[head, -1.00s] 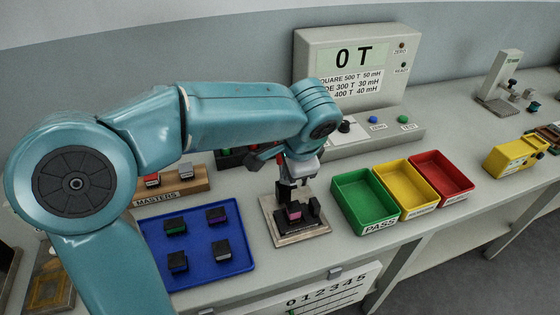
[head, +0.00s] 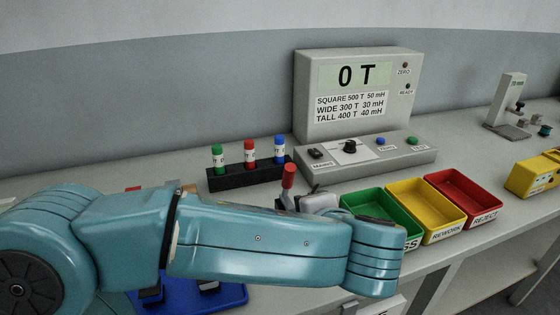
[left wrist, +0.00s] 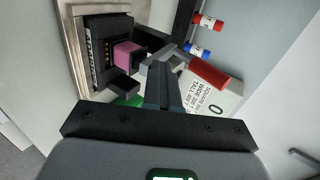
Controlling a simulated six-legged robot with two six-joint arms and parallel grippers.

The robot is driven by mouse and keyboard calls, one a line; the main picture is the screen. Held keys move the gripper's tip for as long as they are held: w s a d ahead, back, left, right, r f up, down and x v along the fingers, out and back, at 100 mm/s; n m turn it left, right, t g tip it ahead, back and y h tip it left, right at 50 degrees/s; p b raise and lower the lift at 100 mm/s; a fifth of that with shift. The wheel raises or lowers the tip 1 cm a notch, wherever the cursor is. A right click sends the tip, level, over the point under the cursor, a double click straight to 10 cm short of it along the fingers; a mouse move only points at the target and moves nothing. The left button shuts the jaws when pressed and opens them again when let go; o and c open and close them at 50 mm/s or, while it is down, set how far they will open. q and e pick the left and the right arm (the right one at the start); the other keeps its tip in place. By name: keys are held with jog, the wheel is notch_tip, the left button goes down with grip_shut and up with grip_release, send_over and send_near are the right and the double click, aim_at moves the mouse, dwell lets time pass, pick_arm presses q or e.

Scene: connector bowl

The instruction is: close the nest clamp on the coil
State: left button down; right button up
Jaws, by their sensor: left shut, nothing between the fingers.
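The nest (left wrist: 98,45) shows at the upper left of the left wrist view, a black fixture on a light base. A pink and black coil (left wrist: 126,53) sits in it. The clamp's red handle (left wrist: 208,72) lies to the right of my left gripper's fingertips (left wrist: 161,82), with a grey clamp part by them. The fingers are together and hold nothing; I cannot tell if they touch the clamp. In the head view the red handle (head: 288,178) sticks up behind my left forearm, which hides the nest, coil and fingers. My right gripper is not in view.
The tester (head: 357,95) showing 0 T stands behind. A black rack (head: 250,176) with green, red and blue capped cylinders is at its left. Green (head: 362,197), yellow (head: 412,186) and red (head: 447,178) bins are at the right. The blue tray (head: 232,297) is partly hidden.

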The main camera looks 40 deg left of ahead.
pick_arm(q)
jog(key=shift+s+d+f, duration=0.15)
jog(key=shift+d+f, duration=0.1)
jog(key=shift+f, duration=0.45)
notch_tip(320, 180, up, 6)
jog(key=p, duration=0.4)
jog(key=v, duration=0.9)
jog(key=shift+p, duration=0.45)
jog(key=shift+r, duration=0.1)
